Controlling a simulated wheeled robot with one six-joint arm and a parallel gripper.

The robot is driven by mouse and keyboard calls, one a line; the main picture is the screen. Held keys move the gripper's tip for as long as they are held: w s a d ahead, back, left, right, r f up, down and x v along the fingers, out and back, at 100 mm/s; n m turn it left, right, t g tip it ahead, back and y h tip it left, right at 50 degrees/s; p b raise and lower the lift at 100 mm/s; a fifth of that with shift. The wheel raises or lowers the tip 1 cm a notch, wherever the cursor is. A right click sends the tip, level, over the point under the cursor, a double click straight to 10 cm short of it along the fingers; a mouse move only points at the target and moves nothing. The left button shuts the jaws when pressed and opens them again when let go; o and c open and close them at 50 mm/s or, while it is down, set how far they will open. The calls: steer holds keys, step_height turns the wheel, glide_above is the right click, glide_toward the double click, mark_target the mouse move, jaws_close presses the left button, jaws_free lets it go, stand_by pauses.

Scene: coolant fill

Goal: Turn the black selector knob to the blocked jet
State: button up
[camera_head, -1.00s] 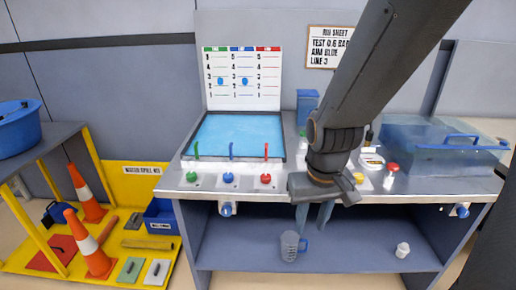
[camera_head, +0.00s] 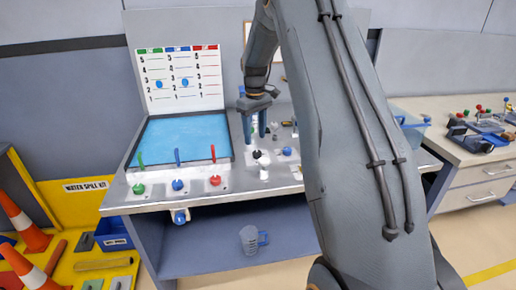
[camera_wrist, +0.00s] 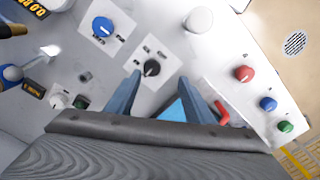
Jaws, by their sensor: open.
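The black selector knob (camera_head: 257,154) stands on a white plate on the worktop. It also shows in the wrist view (camera_wrist: 152,67), with small labels around it that are too small to read. My gripper (camera_head: 255,137) is open, pointing down above the knob. In the wrist view my gripper (camera_wrist: 160,79) has its two fingers spread, with the knob just beyond the tips, nearer the left finger. Green (camera_head: 140,159), blue (camera_head: 177,156) and red (camera_head: 213,153) jets stand along the front of the blue tank (camera_head: 185,136). I cannot tell which is blocked.
Red (camera_head: 215,181), blue (camera_head: 177,185) and green (camera_head: 138,189) knobs line the front edge. Another blue knob (camera_head: 287,151) sits right of the black one. A chart board (camera_head: 180,80) stands behind the tank. A jug (camera_head: 249,239) is on the lower shelf.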

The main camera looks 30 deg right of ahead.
mark_target(257, 152)
steer(key=shift+w+d, duration=0.4)
steer(key=shift+d, duration=0.2)
steer(key=shift+w+d+f, duration=0.1)
steer(key=shift+d+f, duration=0.05)
steer(key=shift+f, duration=0.1)
steer(key=shift+f+p, duration=1.4)
steer(key=shift+f, duration=2.3)
steer(key=shift+c, duration=0.2)
steer(key=c, duration=1)
